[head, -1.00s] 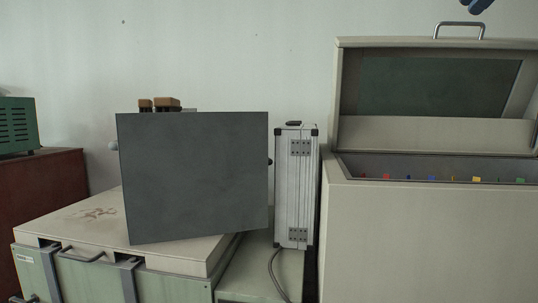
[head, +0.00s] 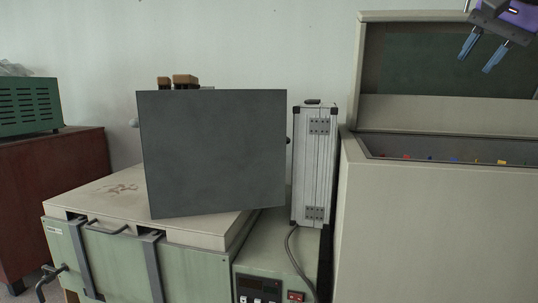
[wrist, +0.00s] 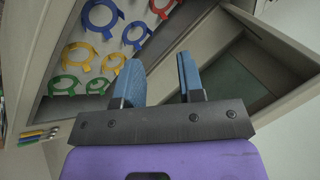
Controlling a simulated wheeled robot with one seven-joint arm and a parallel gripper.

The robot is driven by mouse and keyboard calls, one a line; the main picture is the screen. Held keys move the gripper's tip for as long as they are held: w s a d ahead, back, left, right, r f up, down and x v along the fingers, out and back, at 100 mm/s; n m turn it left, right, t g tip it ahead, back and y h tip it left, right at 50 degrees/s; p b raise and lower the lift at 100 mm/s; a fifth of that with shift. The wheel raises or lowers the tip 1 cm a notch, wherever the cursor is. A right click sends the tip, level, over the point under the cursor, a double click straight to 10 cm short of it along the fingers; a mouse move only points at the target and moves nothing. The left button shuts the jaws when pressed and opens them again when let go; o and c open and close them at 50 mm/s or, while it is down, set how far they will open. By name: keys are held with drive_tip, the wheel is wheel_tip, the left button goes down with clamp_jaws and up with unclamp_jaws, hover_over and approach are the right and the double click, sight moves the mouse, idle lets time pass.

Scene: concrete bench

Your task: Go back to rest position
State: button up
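My gripper (head: 482,51) is at the top right of the head view, in front of the raised lid of the beige chest. Its two blue fingers stand apart with nothing between them. The wrist view shows the same blue fingers (wrist: 158,80) open and empty. The task names no object.
The beige chest (head: 430,220) stands open at right. A silver case (head: 314,165) stands beside it. A dark square panel (head: 213,150) leans on a green machine (head: 190,265). A green vented box (head: 28,105) sits on a brown cabinet (head: 60,180).

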drive_tip(key=s+a+f+n, duration=0.2)
drive_tip(key=s+f, duration=0.3)
drive_tip(key=f, duration=0.3)
drive_tip(key=s+a+f+n+g+h, duration=0.1)
drive_tip(key=s+f+n, duration=0.3)
drive_tip(key=f, duration=0.5)
drive_tip(key=s+a+f+n, duration=0.2)
drive_tip(key=s+f+n, duration=0.1)
drive_tip(key=s+f, duration=0.5)
drive_tip(key=shift+a+f+g, duration=0.3)
drive_tip(key=shift+a+f, duration=0.1)
drive_tip(key=shift+f, duration=0.05)
drive_tip(key=shift+s, duration=0.1)
